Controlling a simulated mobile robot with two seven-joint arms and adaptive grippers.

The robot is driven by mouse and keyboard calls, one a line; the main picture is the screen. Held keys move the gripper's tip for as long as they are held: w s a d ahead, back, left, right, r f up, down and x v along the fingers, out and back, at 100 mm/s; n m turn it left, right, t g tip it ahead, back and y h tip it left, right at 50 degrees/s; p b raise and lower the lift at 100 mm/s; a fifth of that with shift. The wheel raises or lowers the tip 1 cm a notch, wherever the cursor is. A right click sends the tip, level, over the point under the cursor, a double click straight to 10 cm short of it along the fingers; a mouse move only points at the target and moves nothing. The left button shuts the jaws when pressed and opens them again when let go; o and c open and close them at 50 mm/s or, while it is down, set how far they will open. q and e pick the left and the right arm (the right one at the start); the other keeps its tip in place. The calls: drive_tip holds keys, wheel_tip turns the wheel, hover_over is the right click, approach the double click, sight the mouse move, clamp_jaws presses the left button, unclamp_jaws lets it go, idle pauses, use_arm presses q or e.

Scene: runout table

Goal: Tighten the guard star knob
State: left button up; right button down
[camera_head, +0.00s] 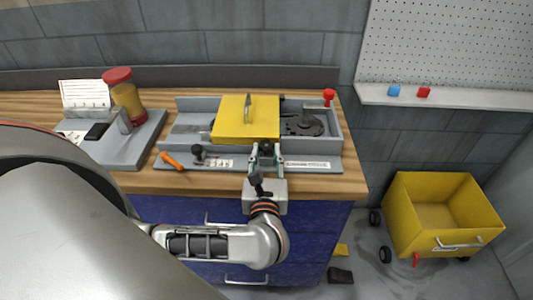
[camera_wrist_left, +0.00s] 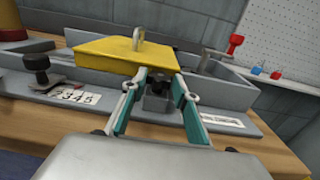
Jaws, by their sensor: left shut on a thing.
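The yellow guard (camera_head: 243,122) lies over the grey machine trough and has a metal handle on top. It also shows in the wrist view (camera_wrist_left: 115,50). A dark star knob (camera_wrist_left: 158,82) sits at the front edge below the guard, partly hidden between the fingers. My left gripper (camera_head: 266,160) reaches it from the front. Its teal-padded fingers (camera_wrist_left: 156,95) are closed on the knob from both sides. The knob's lobes are too small and covered to tell how it is turned. My right gripper is not in view.
A second black knob (camera_head: 198,151) and an orange handle (camera_head: 172,161) are on the front ledge, left of my gripper. A red knob (camera_head: 329,96) stands at the right rear. A grey stand with a red-lidded jar (camera_head: 126,97) is left. A yellow cart (camera_head: 400,215) stands right.

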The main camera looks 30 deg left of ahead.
use_arm(q)
drive_tip(key=shift+a+f+m+t+h+b, duration=0.1)
drive_tip(key=shift+m+t+h+b, duration=0.2)
drive_tip(key=shift+h+b, duration=0.15)
drive_tip(key=m+h+b, duration=0.1)
drive_tip(key=h, duration=0.1)
drive_tip(key=m+t+h+b, duration=0.1)
drive_tip(key=m+h+b, duration=0.1)
drive_tip(key=a+m+t+h+b, duration=0.1)
drive_tip(key=h+b, duration=0.1)
drive_tip(key=shift+s+a+f+m+h, duration=0.1)
drive_tip(key=shift+s+f+m+h, duration=0.05)
drive_tip(key=shift+s+m+h, duration=0.15)
drive_tip(key=shift+m+h+b, duration=0.3)
drive_tip(key=shift+h+b, duration=0.15)
drive_tip(key=shift+a+m+h+b, duration=0.2)
drive_tip(key=shift+m+h+b, duration=0.3)
drive_tip(key=shift+h, duration=0.6)
drive_tip(key=shift+r+m+h, duration=0.2)
drive_tip(key=shift+m+h, duration=0.2)
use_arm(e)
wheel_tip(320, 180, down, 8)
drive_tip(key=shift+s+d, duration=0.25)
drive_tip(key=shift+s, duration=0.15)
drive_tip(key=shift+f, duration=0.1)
use_arm(q)
drive_tip(key=o, duration=1.1)
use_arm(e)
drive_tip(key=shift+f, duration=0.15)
